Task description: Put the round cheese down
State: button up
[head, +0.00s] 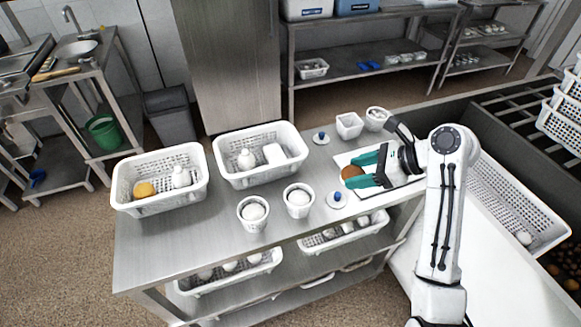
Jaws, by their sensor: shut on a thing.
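My gripper (368,172) has teal fingers and is at the right part of the steel table. Its fingers are closed around a brown round thing (352,172), which looks like the round cheese. The cheese is over or on a white board (345,159); I cannot tell whether it touches the board. The arm and gripper hide part of the board.
Two white perforated baskets stand on the table, the left one (125,197) with a yellow round item (145,189), the other (222,169) with white items. Two white cups (253,226) (298,212) hold white balls. Small blue-topped items (337,199) (321,138) flank the board.

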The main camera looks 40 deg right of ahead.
jog(key=w+d+f, duration=0.2)
jog(key=w+f, duration=0.2)
jog(key=w, duration=0.4)
send_over(323, 177)
jog(key=f, duration=0.5)
jog(key=shift+s+f, duration=0.15)
jog(key=shift+s, duration=0.15)
jog(key=shift+w+f, duration=0.2)
jog(key=shift+f, duration=1.65)
jog(key=o, duration=1.2)
jog(key=shift+f, duration=0.1)
jog(key=v, duration=1.2)
